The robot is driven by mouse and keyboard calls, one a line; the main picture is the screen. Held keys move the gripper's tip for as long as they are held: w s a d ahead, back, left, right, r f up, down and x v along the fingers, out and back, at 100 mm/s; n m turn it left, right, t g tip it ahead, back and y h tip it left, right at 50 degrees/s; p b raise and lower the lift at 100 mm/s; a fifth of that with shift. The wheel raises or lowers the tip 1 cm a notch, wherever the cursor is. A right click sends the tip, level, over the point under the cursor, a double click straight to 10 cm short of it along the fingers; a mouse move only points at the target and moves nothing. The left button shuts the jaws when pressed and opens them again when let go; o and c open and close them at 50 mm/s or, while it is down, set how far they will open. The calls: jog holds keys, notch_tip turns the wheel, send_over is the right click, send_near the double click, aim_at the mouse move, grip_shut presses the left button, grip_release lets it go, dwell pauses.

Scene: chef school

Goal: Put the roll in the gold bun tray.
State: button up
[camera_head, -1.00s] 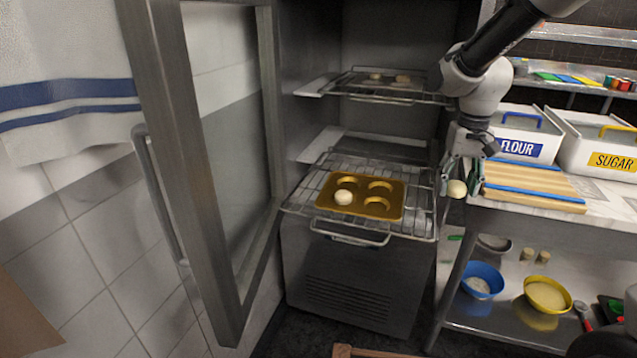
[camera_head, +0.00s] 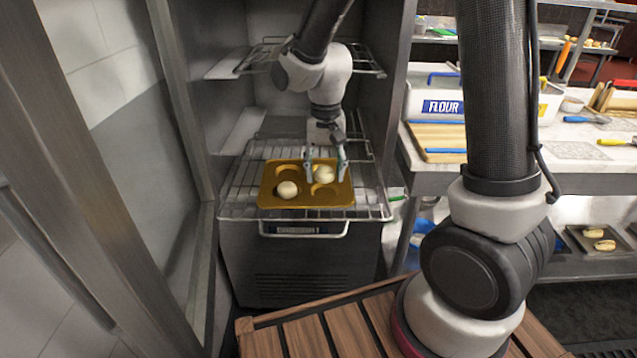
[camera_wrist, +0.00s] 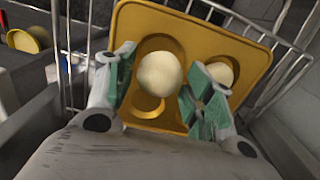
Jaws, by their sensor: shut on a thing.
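The gold bun tray (camera_head: 308,199) rests on a wire rack inside the open cabinet, and it fills the top of the wrist view (camera_wrist: 190,30). The roll (camera_head: 324,174) is pale and round, over the right part of the tray. My gripper (camera_head: 326,175) is shut on the roll, with a finger on each side of it. In the wrist view the roll (camera_wrist: 160,74) sits between the green-padded fingers, over a round hollow; I cannot tell whether it touches the tray. A second pale roll (camera_head: 287,190) sits in a hollow at the tray's left.
The cabinet door (camera_head: 75,180) stands open at the left. An upper wire rack (camera_head: 350,62) is above my gripper. A counter (camera_head: 440,180) with a cutting board (camera_head: 432,141) and a flour bin (camera_head: 433,103) is at the right. The rack's wires surround the tray.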

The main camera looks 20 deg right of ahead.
aim_at(325, 194)
jog(key=shift+o, duration=0.2)
notch_tip(325, 194, down, 4)
jog(key=shift+f, duration=0.15)
jog(key=shift+s+d+f, duration=0.1)
jog(key=shift+s+f, duration=0.15)
jog(key=shift+f, duration=0.1)
jog(key=c, duration=0.4)
jog(key=o, duration=1.4)
jog(key=shift+f, duration=0.2)
jog(key=shift+w+r, duration=0.15)
jog(key=shift+w, duration=0.05)
